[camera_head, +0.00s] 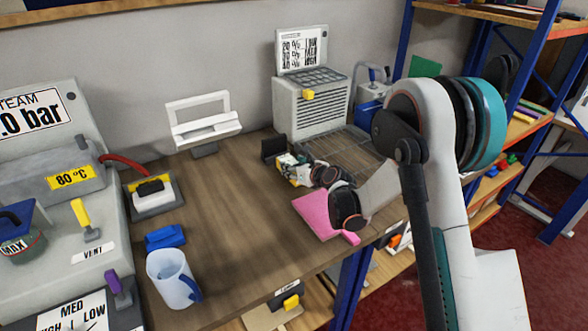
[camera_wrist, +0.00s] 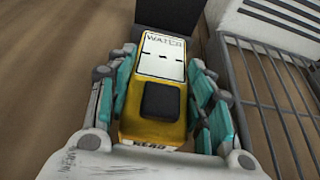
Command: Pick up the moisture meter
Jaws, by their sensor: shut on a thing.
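The moisture meter (camera_wrist: 155,100) is a yellow block with a white label face and a black square pad. In the wrist view it sits between the teal pads of my gripper (camera_wrist: 165,90), which is shut on it from both sides. In the head view my gripper (camera_head: 294,170) is over the table near the rack, and the meter is mostly hidden by it. A dark upright block (camera_wrist: 170,20) stands just beyond the meter's far end; it also shows in the head view (camera_head: 274,148). I cannot tell whether the meter touches the table.
A wire rack (camera_head: 345,148) lies close on the right, before a grey vented unit (camera_head: 310,105). A pink cloth (camera_head: 315,212) lies near the front edge. A jug (camera_head: 170,280), blue block (camera_head: 165,237) and steam unit (camera_head: 60,180) stand left. The middle of the table (camera_head: 230,200) is clear.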

